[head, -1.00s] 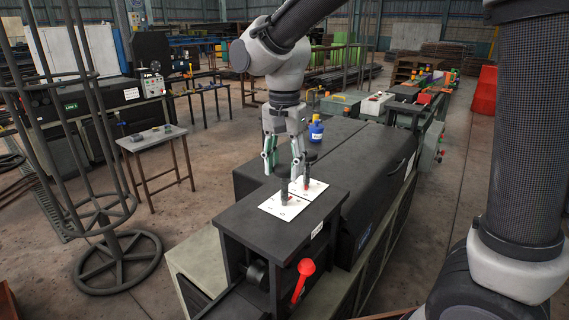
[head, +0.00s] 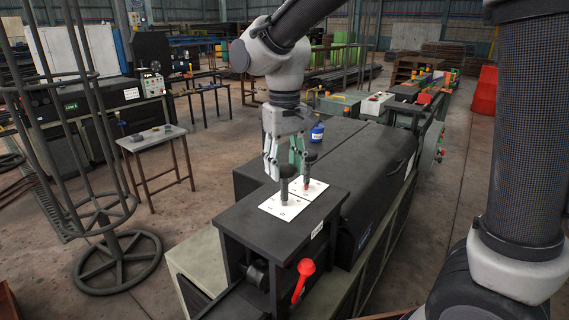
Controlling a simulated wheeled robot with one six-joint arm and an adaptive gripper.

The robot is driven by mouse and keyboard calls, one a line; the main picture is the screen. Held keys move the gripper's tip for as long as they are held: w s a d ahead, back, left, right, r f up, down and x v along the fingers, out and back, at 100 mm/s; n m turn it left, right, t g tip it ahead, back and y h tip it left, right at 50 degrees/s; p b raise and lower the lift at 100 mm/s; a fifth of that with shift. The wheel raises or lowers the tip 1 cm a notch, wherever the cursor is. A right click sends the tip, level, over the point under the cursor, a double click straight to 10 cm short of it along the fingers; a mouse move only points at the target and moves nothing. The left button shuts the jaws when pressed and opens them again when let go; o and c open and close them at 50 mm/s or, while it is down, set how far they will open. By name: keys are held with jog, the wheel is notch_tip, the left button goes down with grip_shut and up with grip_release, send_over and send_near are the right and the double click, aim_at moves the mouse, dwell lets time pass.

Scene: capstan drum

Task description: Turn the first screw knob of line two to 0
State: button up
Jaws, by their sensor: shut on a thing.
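Two dark screw knobs stand upright on white dial plates on top of the black machine (head: 255,216). The near knob (head: 285,190) is on the near white plate (head: 275,207). The far knob (head: 309,168) is on the far plate (head: 319,186), with a small red mark at its base. My gripper (head: 284,172) points down with its fingers on either side of the near knob's top, shut on it. The near knob's red mark is not visible from here. The plate markings are too small to read.
A red-handled lever (head: 303,279) sticks out at the machine's front. A blue container (head: 317,132) stands behind the machine. A small table (head: 150,138) and a round wire stand (head: 118,256) are on the left. Open floor lies between them and the machine.

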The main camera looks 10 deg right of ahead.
jog(key=n, duration=0.4)
jog(key=shift+n, duration=0.3)
jog(key=n, duration=0.3)
jog(key=shift+n, duration=0.3)
jog(key=n, duration=0.4)
jog(key=shift+n, duration=0.3)
jog(key=n, duration=0.3)
jog(key=shift+n, duration=0.3)
jog(key=n, duration=0.4)
jog(key=shift+n, duration=0.3)
jog(key=n, duration=0.3)
jog(key=shift+n, duration=0.3)
jog(key=n, duration=0.7)
jog(key=shift+r, duration=0.1)
